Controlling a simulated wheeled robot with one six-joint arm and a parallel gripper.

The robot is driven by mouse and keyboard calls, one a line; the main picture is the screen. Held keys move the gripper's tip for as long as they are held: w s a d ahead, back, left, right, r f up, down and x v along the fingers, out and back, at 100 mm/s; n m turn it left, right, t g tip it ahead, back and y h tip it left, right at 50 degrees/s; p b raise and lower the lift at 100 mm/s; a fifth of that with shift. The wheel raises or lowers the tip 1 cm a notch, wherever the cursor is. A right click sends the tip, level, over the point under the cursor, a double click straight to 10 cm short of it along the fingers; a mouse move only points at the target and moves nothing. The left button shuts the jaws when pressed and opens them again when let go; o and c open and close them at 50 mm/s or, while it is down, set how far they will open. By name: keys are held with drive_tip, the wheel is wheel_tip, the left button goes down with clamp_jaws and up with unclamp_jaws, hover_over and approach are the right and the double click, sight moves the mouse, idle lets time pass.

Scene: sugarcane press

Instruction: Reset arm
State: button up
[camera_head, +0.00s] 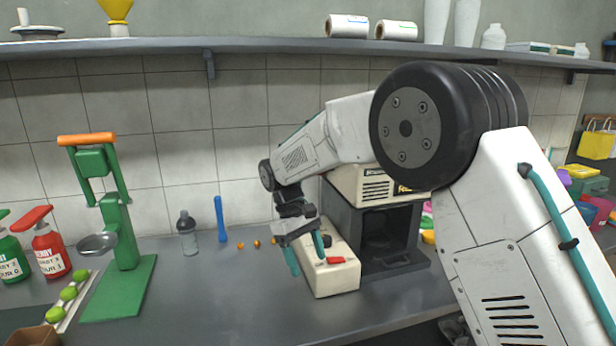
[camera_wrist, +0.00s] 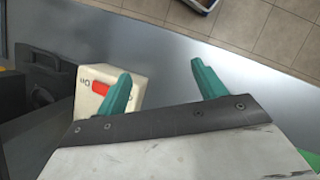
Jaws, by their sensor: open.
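My gripper (camera_head: 306,256) hangs from my bent arm beside the sugarcane press, in front of its cream switch box. Its two teal fingers are apart with nothing between them, which also shows in the wrist view (camera_wrist: 163,88). The press (camera_head: 375,225) has a dark body with an open front bay and a cream top, partly hidden behind my arm. The cream switch box (camera_head: 335,279) has a red switch (camera_head: 335,260) on top. In the wrist view the box (camera_wrist: 88,104) and red switch (camera_wrist: 100,88) lie left of the fingers, the left finger overlapping the box's edge.
A green hand juicer (camera_head: 122,245) with an orange handle stands at the left. Red (camera_head: 50,250) and green (camera_head: 12,255) bottles, limes (camera_head: 69,293), a clear bottle (camera_head: 188,238) and a blue stick (camera_head: 220,220) are nearby. The counter's front middle (camera_head: 230,300) is clear. A shelf (camera_head: 240,44) runs above.

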drive_tip(key=s+d+r+m+t+y, duration=0.1)
drive_tip(key=s+d+r+m, duration=0.2)
drive_tip(key=s+d, duration=0.6)
drive_tip(key=s+d+r+m+t+y, duration=0.1)
drive_tip(key=s+d+r+m+t, duration=0.1)
drive_tip(key=s+d, duration=0.7)
drive_tip(key=s+d+r+m+t+y, duration=0.1)
drive_tip(key=s+d+r+m, duration=0.3)
drive_tip(key=s+d, duration=0.5)
drive_tip(key=s+r, duration=0.2)
drive_tip(key=s, duration=0.6)
drive_tip(key=shift+r+t, duration=0.15)
drive_tip(key=shift+t, duration=0.15)
